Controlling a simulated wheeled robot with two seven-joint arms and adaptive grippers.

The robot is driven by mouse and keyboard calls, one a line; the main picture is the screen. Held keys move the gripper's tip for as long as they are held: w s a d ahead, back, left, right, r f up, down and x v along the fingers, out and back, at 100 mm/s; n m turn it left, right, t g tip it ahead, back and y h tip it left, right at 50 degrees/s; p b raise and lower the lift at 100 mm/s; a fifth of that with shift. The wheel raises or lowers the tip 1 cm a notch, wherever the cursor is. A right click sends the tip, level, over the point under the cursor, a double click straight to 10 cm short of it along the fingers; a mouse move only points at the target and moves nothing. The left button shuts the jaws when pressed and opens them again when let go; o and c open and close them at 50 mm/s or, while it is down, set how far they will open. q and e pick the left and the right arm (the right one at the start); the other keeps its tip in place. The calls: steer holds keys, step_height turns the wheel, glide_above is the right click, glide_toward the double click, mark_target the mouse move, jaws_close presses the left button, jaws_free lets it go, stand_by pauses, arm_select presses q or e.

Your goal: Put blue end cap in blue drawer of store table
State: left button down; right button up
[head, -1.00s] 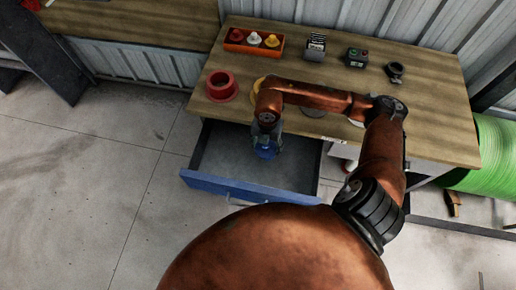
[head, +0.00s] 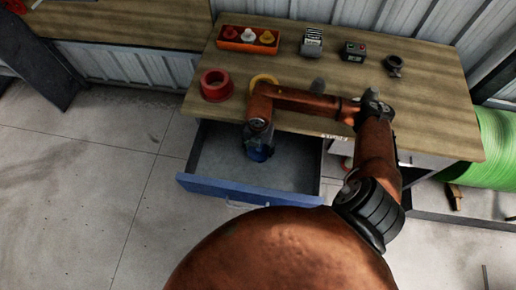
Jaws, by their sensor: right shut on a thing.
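The blue end cap (head: 260,154) is at the tip of my right gripper (head: 258,146), which points down into the open blue drawer (head: 225,186). The gripper is shut on the cap, and its fingers and wrist hide part of it. The cap is inside the drawer's outline; I cannot tell whether it touches the drawer floor. The drawer is pulled out from the store table (head: 430,110), with a grey inside that looks empty otherwise. My left gripper is not in view.
On the table stand a red ring (head: 216,85), a yellow ring (head: 263,81) partly behind my arm, an orange tray (head: 247,40) with caps, a control box (head: 354,51) and a dark clamp-like part (head: 394,64). A green roll (head: 495,150) lies at right. The floor at left is clear.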

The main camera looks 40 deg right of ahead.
steer(key=o, duration=1.1)
steer(key=shift+f, duration=0.1)
steer(key=shift+c, duration=0.2)
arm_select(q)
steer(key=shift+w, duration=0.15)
arm_select(e)
steer(key=shift+r, duration=0.55)
step_height(320, 180, up, 6)
steer(key=shift+r+p, duration=0.2)
steer(key=shift+p, duration=1.05)
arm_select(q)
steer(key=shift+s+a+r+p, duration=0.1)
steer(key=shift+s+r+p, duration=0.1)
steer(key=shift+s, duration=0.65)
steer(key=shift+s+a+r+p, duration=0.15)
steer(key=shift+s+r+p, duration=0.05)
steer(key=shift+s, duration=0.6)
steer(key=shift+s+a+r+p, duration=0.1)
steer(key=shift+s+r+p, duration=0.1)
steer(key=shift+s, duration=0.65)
arm_select(e)
steer(key=shift+r, duration=2.4)
